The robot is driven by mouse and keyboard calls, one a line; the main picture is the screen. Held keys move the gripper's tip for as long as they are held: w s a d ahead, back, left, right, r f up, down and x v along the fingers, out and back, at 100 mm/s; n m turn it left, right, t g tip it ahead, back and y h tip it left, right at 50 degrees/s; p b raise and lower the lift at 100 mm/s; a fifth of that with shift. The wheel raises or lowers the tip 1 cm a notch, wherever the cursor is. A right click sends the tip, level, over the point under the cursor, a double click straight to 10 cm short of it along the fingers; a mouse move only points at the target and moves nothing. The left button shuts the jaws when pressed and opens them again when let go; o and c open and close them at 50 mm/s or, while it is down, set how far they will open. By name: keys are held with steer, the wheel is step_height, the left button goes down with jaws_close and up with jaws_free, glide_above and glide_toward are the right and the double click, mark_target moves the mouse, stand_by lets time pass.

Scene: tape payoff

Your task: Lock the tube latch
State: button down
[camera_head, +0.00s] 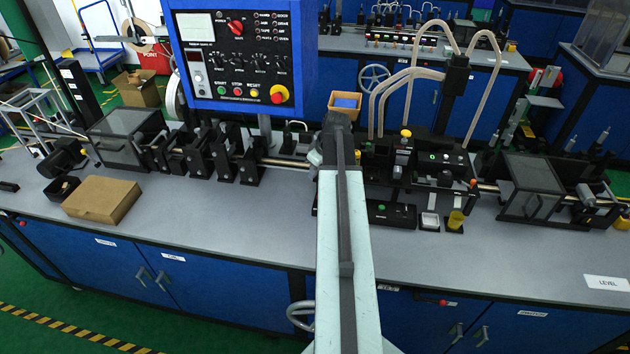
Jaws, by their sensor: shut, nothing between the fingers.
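I cannot pick out the tube latch for certain. Several pale, curved tubes (430,73) rise from the black machine block (430,165) right of centre and meet at a black holder (456,75). A yellow knob (406,133) stands upright on that block, and a small orange-red tip (473,183) shows at its right. My pale arm reaches from the bottom centre up to the bench, its dark end left of the block. My gripper's fingers do not show; the arm hides that spot and part of the machine behind it.
A blue control panel (215,75) hangs above the bench left of my arm. Black roller stands (222,160) and clear-covered boxes (533,188) line the bench. A cardboard box (101,200) lies at the left. The bench's front strip (230,222) is largely bare.

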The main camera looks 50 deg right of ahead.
steer(key=b+x, duration=0.8)
steer(key=x, duration=0.1)
steer(key=shift+f, duration=0.4)
steer(key=s, duration=0.4)
steer(key=shift+d+r, duration=0.15)
steer(key=shift+r, duration=0.25)
